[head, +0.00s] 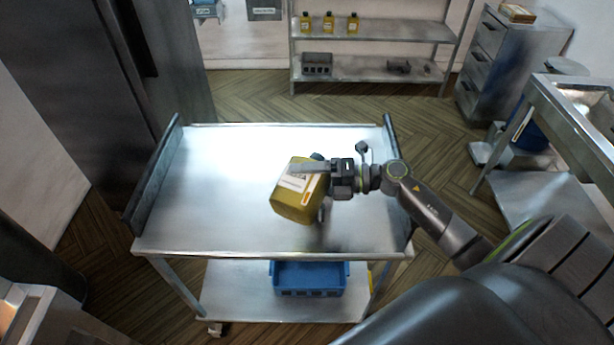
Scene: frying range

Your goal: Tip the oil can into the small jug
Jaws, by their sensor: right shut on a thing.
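A yellow oil can (296,201) with a white label is held over the middle of the steel trolley top (218,190). It is tilted, with its dark cap end toward the upper right and its base toward the lower left. My right gripper (312,182) comes in from the right and is shut on the can, with one finger lying across its upper face. Whether the can touches the trolley top is hard to tell. I cannot make out the small jug; it may be hidden behind the can or gripper. My left gripper is not in view.
The rest of the trolley top is bare, with raised dark rails at its left and right ends. A blue crate (310,279) sits on the lower shelf. A back rack holds several yellow bottles (327,22). A steel drawer cabinet (500,60) stands at the back right.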

